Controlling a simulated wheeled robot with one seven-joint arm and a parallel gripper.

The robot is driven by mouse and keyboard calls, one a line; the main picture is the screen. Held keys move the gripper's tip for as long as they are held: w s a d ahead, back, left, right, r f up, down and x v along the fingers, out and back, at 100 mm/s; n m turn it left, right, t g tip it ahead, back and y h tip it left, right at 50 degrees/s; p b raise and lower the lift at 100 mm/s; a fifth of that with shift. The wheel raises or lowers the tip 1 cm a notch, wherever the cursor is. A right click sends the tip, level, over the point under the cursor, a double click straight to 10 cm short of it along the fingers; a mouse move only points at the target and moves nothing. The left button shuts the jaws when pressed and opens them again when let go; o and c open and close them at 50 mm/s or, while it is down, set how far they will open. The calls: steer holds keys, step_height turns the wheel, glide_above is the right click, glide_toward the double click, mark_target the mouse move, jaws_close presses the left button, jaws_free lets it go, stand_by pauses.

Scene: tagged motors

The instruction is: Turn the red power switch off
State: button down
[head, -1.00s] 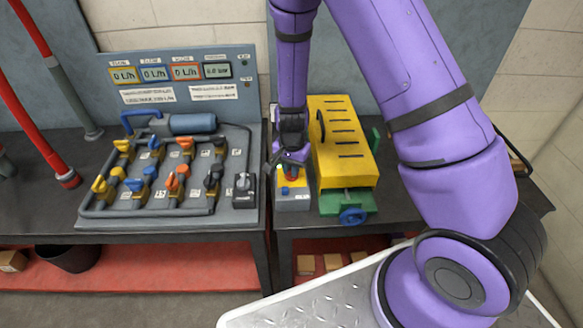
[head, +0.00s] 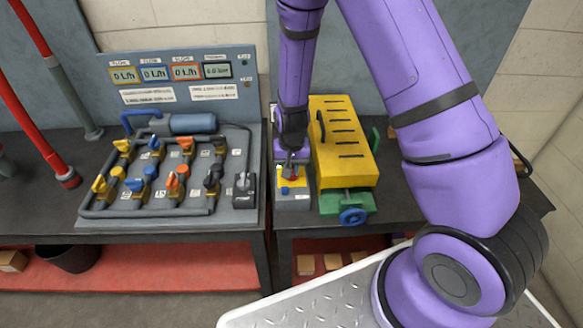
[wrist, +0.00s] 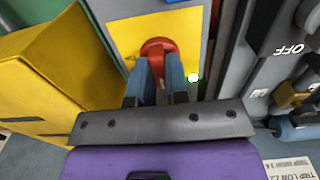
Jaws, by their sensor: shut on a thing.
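The red power switch (head: 294,177) is a red knob on a yellow plate (head: 291,184) on top of a small grey box (head: 292,203), which stands on the right bench. In the wrist view the red switch (wrist: 157,46) sits between the tips of my gripper (wrist: 155,78). The gripper is shut on it, with blue-grey fingers on its two sides. In the head view my gripper (head: 290,165) comes down from above onto the box and partly covers the switch. A small pale round spot (wrist: 193,77) shows beside the right finger.
A yellow slotted motor housing (head: 341,140) with a blue handwheel (head: 353,216) stands close at the right. At the left is a valve board (head: 122,213) with several coloured handles. A grey selector with an OFF label (wrist: 289,48) shows in the wrist view.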

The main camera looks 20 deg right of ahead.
steer(key=c, duration=1.1)
jaws_free()
step_height(320, 180, up, 11)
steer(key=shift+f, duration=0.1)
